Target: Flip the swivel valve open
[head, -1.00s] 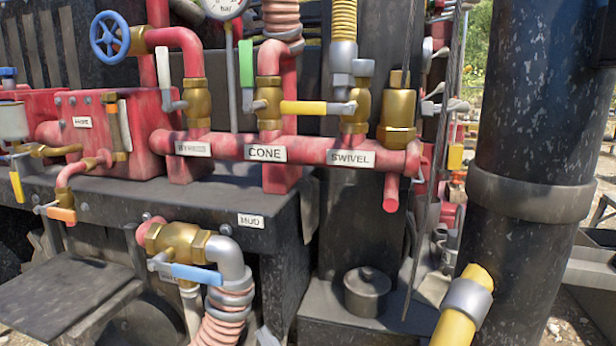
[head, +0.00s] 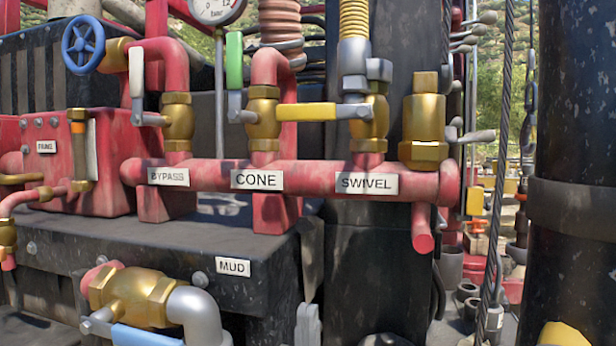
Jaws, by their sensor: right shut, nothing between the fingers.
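The swivel valve (head: 369,128) is a brass body on the red pipe, directly above the SWIVEL label (head: 367,184). Its yellow handle (head: 312,111) lies level and points left, in front of the cone valve (head: 263,122). My right gripper (head: 308,325) shows only as small light-grey fingertips at the bottom edge, right of the MUD label. It is shut and empty, well below the yellow handle and apart from it. My left gripper is not in view.
The cone valve's green handle (head: 234,60) and the bypass valve's white handle (head: 136,75) both stand upright. The red pipe (head: 304,176) runs across below the valves. A thick black column (head: 575,150) stands at right. A brass mud valve (head: 133,297) sits low at left.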

